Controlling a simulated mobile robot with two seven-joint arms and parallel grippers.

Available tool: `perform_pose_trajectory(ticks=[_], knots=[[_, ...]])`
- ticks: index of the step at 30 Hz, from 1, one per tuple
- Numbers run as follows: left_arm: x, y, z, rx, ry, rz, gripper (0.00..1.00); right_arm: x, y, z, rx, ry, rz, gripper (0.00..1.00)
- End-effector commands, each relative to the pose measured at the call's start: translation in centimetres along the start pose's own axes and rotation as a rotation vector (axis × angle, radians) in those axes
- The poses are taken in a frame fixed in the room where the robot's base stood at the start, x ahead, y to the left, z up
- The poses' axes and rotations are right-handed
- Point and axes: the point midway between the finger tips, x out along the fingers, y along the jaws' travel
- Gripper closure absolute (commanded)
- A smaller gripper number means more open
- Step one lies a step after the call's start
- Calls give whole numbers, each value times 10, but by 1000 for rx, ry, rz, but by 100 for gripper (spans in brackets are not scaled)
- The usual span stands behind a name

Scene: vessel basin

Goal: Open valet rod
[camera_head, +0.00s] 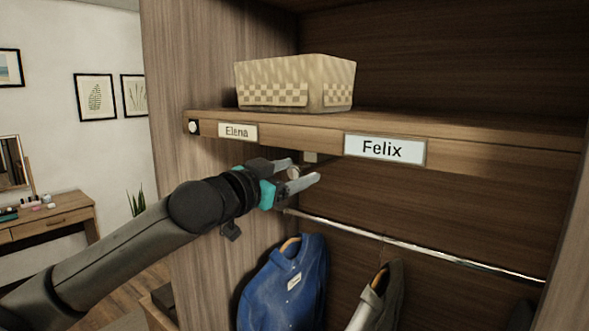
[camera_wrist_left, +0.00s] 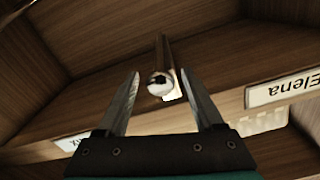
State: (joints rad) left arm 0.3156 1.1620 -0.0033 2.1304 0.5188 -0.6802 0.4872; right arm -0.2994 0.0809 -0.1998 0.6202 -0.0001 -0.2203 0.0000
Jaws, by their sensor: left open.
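The valet rod (camera_head: 293,173) is a short metal rod with a round knob, under the shelf between the name labels. In the left wrist view its shiny knob (camera_wrist_left: 160,84) faces the camera, with the shaft running back behind it. My left gripper (camera_head: 304,171) is open around the knob. In the left wrist view its two fingers (camera_wrist_left: 160,75) stand on either side of the knob, with a visible gap on each side. The knob is partly hidden by the fingers in the head view. My right gripper is not in view.
The wooden shelf (camera_head: 460,141) carries "Elena" (camera_head: 237,131) and "Felix" (camera_head: 385,148) labels and a woven basket (camera_head: 290,83). Below, a hanging rail (camera_head: 430,249) holds a blue shirt (camera_head: 285,290) and other clothes. A wardrobe side panel stands behind my left arm.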

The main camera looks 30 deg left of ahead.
Motion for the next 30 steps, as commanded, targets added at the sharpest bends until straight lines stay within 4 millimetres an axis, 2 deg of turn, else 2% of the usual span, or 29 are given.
perform_pose_trajectory(ticks=[8,26,30], knots=[[1,0,0,0,0,0,31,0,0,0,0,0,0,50],[0,0,0,0,-1,0,99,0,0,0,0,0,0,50],[0,0,0,0,-1,0,100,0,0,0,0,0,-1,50]])
